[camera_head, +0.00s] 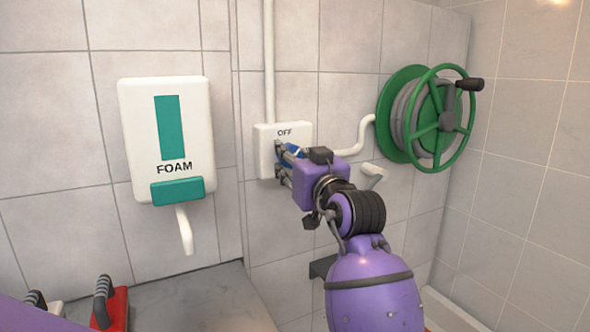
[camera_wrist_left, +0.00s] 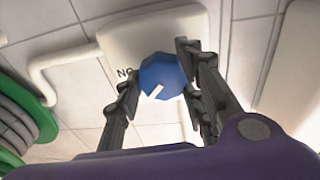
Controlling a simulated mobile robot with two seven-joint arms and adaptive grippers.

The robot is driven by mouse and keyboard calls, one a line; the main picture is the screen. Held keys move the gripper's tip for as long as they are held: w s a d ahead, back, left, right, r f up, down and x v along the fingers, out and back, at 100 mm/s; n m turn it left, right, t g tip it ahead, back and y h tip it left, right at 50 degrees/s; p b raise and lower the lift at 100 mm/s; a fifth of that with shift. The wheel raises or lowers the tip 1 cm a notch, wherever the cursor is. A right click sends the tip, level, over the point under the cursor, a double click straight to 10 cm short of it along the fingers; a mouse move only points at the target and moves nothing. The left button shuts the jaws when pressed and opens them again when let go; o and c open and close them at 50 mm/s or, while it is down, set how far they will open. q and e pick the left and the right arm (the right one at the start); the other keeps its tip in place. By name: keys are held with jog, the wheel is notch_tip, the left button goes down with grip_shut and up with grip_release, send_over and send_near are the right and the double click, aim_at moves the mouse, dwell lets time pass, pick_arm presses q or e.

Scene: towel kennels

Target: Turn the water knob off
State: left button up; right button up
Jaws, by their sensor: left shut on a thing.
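The blue water knob (camera_head: 293,149) sits on the front of a white wall box (camera_head: 265,142) with OFF printed near its top. In the left wrist view the knob (camera_wrist_left: 161,72) shows a white pointer mark slanting toward the bottom of the picture. Part of another label shows left of it on the box (camera_wrist_left: 145,36). My left gripper (camera_head: 281,163) is at the box, partly covering the knob. In the left wrist view its fingers (camera_wrist_left: 157,84) are on either side of the knob, shut on it. My right gripper is not in view.
A foam dispenser (camera_head: 138,136) hangs to the left, with a white spout below. A green hose reel (camera_head: 440,118) is on the wall to the right, joined by a white pipe (camera_head: 353,147). A red-based item (camera_head: 117,309) stands at the lower left on a grey surface (camera_head: 200,303).

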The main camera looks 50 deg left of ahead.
pick_arm(q)
jog(key=n+b, duration=0.5)
jog(key=n, duration=0.1)
jog(key=n+g+y+b, duration=0.1)
jog(key=n+b, duration=0.2)
jog(key=n, duration=0.1)
jog(key=shift+w+d+r+b, duration=0.15)
jog(key=shift+w+r+b, duration=0.05)
jog(key=shift+r+b, duration=0.15)
jog(key=o, duration=1.1)
jog(key=shift+f, duration=0.1)
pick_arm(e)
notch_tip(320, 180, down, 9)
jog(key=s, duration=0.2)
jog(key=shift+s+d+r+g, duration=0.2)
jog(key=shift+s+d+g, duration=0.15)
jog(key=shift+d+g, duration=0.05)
pick_arm(q)
jog(key=shift+f, duration=0.1)
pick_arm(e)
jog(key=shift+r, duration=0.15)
pick_arm(q)
jog(key=v, duration=1.2)
jog(key=shift+w+d, duration=0.1)
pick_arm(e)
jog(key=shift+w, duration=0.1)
